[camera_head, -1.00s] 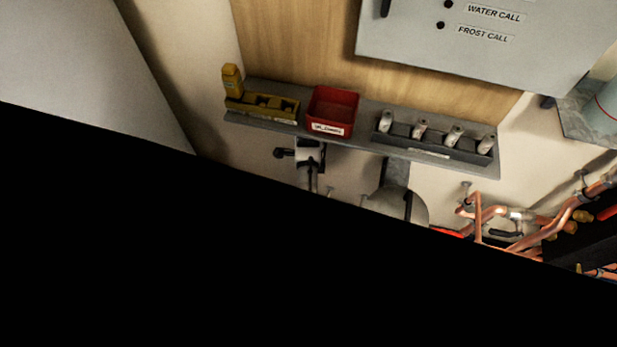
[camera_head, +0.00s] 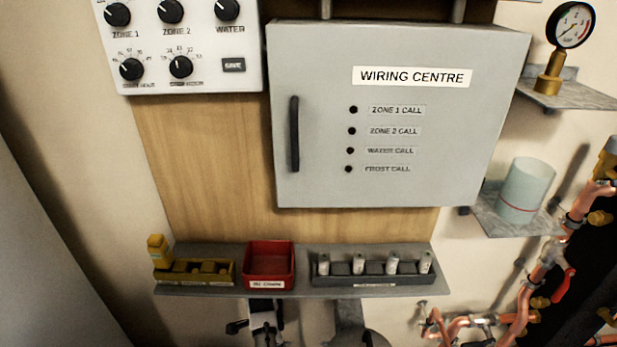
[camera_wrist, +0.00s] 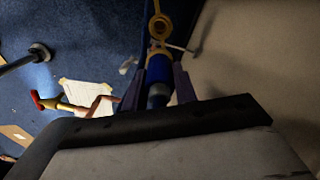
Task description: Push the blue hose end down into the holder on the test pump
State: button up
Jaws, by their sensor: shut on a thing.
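In the wrist view, my gripper (camera_wrist: 158,88) is shut on the blue hose end (camera_wrist: 159,70), a blue cylinder with a darker lower part between the two fingers. A yellow ring (camera_wrist: 160,27) shows just beyond it, and more blue shows behind the ring. I cannot tell whether the ring belongs to the hose end or to a holder, or whether they touch. I cannot make out the test pump for certain. The head view shows neither my gripper nor the hose end.
In the wrist view, a white sheet (camera_wrist: 88,96) and a red-and-yellow tool (camera_wrist: 57,103) lie over blue floor. In the head view, a shelf (camera_head: 300,285) carries a red bin (camera_head: 268,265) under the grey wiring centre (camera_head: 390,110). Copper pipes (camera_head: 520,300) stand at right.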

jog(key=d+f+n, duration=0.2)
jog(key=d+n, duration=0.9)
jog(key=n, duration=0.1)
jog(key=shift+s+f, duration=0.2)
jog(key=shift+f, duration=0.2)
jog(key=shift+s+a, duration=0.1)
